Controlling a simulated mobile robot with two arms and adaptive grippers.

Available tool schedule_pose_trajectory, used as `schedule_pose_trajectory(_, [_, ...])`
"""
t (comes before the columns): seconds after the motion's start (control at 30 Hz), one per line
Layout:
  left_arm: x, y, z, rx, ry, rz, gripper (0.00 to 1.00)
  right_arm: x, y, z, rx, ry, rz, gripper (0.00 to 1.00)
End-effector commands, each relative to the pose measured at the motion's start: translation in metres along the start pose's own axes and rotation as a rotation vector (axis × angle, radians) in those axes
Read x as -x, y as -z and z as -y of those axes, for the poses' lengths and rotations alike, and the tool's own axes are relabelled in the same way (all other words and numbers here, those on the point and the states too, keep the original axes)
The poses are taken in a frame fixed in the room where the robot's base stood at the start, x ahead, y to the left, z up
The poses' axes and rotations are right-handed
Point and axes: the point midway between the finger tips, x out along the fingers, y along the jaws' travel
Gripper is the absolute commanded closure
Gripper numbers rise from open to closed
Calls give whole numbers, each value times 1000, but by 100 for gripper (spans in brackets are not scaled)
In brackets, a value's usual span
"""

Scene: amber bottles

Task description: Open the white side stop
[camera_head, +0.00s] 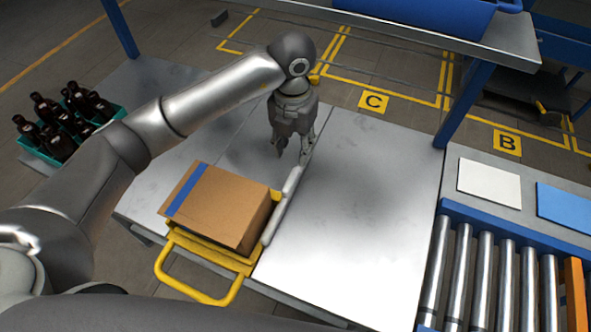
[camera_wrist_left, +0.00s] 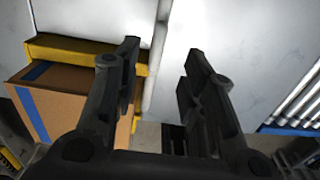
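The white side stop (camera_head: 284,207) is a long pale bar on the metal table, along the right side of a yellow frame (camera_head: 205,252) that holds a cardboard box (camera_head: 222,205). My left gripper (camera_head: 293,153) points down at the far end of the stop. Its fingers are apart with nothing gripped. In the left wrist view the stop (camera_wrist_left: 156,62) shows between the two fingers of the left gripper (camera_wrist_left: 162,50), closer to the left finger. I cannot tell whether a finger touches it. My right gripper is not in view.
A green crate (camera_head: 40,150) of amber bottles stands at the left. Bare table (camera_head: 350,220) lies right of the stop. A roller conveyor (camera_head: 500,270) runs at the right, with a white panel (camera_head: 489,184) and a blue panel (camera_head: 565,207) behind it. A blue post (camera_head: 465,103) rises at the table's far right corner.

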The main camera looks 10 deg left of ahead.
Motion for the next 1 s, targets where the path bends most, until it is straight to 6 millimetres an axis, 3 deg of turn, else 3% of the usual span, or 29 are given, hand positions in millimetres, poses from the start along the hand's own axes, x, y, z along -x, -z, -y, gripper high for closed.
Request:
schedule_pose_trajectory(0.6, [-95, 1, -1, 2, -3, -5, 62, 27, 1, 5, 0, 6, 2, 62])
schedule_pose_trajectory(1.0, [-106, 1, -1, -1, -3, -2, 62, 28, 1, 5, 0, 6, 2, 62])
